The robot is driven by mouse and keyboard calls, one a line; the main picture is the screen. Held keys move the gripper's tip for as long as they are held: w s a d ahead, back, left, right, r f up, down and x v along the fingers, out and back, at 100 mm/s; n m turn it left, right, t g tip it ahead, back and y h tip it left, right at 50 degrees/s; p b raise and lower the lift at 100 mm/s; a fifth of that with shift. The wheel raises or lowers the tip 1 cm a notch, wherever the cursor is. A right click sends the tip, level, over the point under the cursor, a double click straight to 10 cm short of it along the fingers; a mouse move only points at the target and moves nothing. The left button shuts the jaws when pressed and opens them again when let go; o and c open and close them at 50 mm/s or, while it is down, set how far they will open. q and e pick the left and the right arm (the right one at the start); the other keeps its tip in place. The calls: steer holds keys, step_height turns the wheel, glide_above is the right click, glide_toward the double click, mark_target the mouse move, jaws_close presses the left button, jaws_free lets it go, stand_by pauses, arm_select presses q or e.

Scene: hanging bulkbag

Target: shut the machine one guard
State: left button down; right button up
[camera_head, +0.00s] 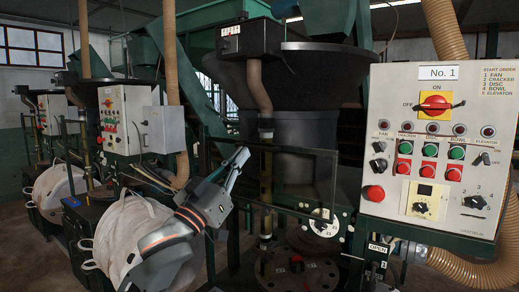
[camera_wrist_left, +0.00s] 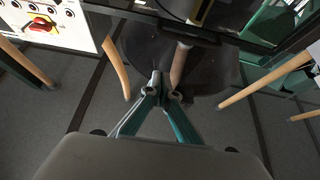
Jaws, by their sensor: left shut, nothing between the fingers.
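The machine one guard appears to be the dark framed panel (camera_head: 290,149) in front of the machine, left of the No. 1 control panel (camera_head: 435,140). Through its frame I see the machine's black column and round base. My left gripper (camera_head: 240,157) is shut and empty, with its fingertips near the guard's upper left corner. I cannot tell whether they touch the frame. In the left wrist view the gripper (camera_wrist_left: 160,82) has its fingertips together below a dark bar (camera_wrist_left: 165,25). A small OPEN label (camera_head: 378,247) shows at lower right of the guard. My right gripper is not in view.
A large black bowl (camera_head: 290,75) stands above the guard. White bulk bags (camera_head: 125,225) and a second control panel (camera_head: 127,118) stand on the left. A beige ribbed hose (camera_head: 470,275) runs at lower right. A white round dial (camera_head: 323,222) sits near the guard's lower right.

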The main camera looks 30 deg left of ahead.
mark_target(262, 148)
arm_select(q)
steer(key=a+p+x, duration=0.1)
steer(key=p+x, duration=0.1)
steer(key=x, duration=0.7)
steer(key=shift+w+d+f, duration=0.2)
steer(key=shift+w+f, duration=0.05)
steer(key=shift+f, duration=0.4)
steer(key=shift+w+d+f, duration=0.2)
steer(key=shift+d+f, duration=0.05)
steer(key=shift+f, duration=0.35)
steer(key=shift+w+d+f, duration=0.2)
steer(key=shift+w+f, duration=0.05)
steer(key=shift+f, duration=0.4)
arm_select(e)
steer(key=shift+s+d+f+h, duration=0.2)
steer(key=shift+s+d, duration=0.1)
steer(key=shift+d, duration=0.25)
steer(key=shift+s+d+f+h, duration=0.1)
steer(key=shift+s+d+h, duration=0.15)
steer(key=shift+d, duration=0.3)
